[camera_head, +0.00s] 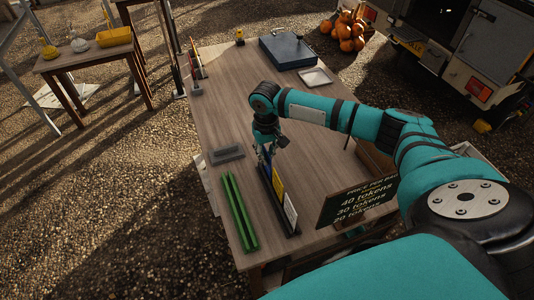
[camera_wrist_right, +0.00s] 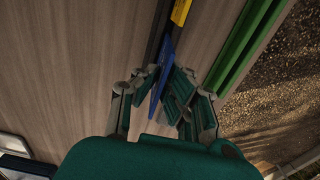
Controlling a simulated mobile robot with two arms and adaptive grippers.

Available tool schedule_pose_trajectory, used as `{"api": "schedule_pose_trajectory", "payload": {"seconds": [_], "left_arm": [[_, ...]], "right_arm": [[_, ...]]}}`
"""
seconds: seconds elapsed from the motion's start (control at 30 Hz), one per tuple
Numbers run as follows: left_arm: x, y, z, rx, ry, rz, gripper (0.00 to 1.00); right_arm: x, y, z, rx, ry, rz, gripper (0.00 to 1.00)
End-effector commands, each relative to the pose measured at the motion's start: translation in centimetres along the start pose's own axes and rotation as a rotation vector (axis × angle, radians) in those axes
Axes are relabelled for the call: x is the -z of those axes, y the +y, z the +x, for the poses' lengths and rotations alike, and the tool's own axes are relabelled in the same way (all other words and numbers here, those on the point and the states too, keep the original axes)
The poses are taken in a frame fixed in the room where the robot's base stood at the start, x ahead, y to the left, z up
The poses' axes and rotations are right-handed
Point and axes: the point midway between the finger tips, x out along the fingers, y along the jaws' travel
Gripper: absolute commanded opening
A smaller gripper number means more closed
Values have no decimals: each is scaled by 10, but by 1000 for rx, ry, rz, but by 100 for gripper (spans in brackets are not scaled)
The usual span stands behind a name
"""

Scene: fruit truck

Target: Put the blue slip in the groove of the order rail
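The dark order rail (camera_head: 267,184) stands on the table and holds a yellow slip (camera_head: 278,185) and a white slip (camera_head: 290,212). The yellow slip also shows at the top of the wrist view (camera_wrist_right: 180,12). My right gripper (camera_head: 266,150) is at the rail's far end, pointing down. In the wrist view its fingers (camera_wrist_right: 163,74) converge on the blue slip (camera_wrist_right: 164,62), which looks pinched between them. The blue slip is in line with the rail, beyond the yellow slip. Whether its lower edge sits in the groove is hidden. My left gripper is out of view.
A green rail (camera_head: 238,212) lies beside the order rail, also in the wrist view (camera_wrist_right: 245,40). A grey block (camera_head: 227,154) lies at the table's left edge. A dark price board (camera_head: 358,200) stands at right. The table's middle (camera_head: 220,100) is clear.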

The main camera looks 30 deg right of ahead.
Motion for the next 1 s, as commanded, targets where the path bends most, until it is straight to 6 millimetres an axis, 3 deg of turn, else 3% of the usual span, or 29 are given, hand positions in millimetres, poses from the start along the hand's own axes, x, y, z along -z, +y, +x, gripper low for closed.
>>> {"api": "schedule_pose_trajectory", "payload": {"seconds": [0.03, 0.17, 0.47, 0.5, 0.67, 1.0], "left_arm": [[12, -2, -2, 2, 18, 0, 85], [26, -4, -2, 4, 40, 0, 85], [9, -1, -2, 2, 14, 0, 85], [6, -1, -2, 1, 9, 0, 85], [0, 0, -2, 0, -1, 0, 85], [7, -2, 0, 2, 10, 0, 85]], "right_arm": [[0, 0, 4, -1, -1, 1, 0], [0, 0, 9, 0, 1, 1, 0], [0, 0, 12, 0, 0, 2, 0], [0, 0, 12, 0, 0, 2, 9], [0, 0, 12, 0, 1, 1, 29], [1, 0, 6, 0, 4, 0, 29]]}}
